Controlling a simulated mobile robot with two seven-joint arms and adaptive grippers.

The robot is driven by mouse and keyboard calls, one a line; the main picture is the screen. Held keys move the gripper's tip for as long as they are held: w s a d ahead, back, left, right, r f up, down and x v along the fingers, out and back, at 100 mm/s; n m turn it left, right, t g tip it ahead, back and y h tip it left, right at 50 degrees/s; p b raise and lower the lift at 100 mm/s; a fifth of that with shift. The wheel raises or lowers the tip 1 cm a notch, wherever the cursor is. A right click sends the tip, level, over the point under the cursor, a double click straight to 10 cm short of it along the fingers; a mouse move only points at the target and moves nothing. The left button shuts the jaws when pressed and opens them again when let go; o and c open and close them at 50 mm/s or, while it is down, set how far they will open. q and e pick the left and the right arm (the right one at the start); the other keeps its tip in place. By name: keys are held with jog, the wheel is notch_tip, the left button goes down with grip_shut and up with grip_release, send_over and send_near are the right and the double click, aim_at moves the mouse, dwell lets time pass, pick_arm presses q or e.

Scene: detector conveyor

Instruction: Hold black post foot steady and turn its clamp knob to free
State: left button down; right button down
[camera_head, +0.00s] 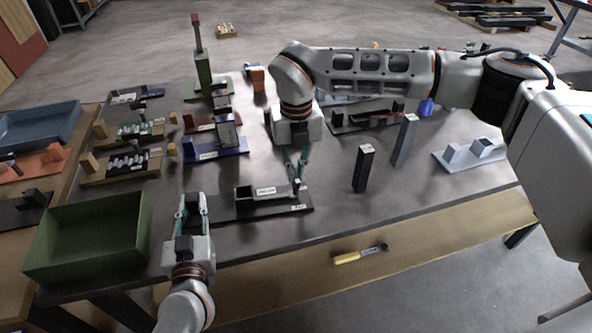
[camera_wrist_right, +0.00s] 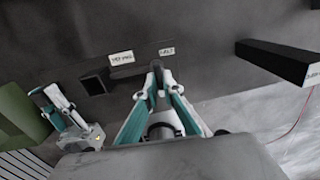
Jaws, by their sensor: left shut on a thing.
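The black post foot (camera_head: 275,210) is a flat dark plate with a socket block (camera_head: 244,193) and white labels, lying near the table's front edge. It also shows in the right wrist view (camera_wrist_right: 97,82). My left gripper (camera_head: 191,203) is at the plate's left end and is shut on it; the contact itself is partly hidden. My right gripper (camera_head: 297,184) points down at the plate's right end, where the clamp knob is. In the right wrist view its fingertips (camera_wrist_right: 157,76) are close together beside a small label. The fingers hide the knob, and I cannot tell whether they grip it.
A dark upright post (camera_head: 363,168) and a grey post (camera_head: 404,140) stand right of the foot. A green bin (camera_head: 88,238) is at the front left. Fixtures and trays fill the left and back. A yellow-handled tool (camera_head: 360,254) lies on the lower wooden shelf.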

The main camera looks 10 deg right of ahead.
aim_at(296, 175)
jog(key=shift+n, duration=0.3)
jog(key=n, duration=0.3)
jog(key=shift+n, duration=2.5)
jog(key=c, duration=2.2)
grip_release()
notch_tip(296, 175, up, 12)
jog(key=shift+r, duration=0.1)
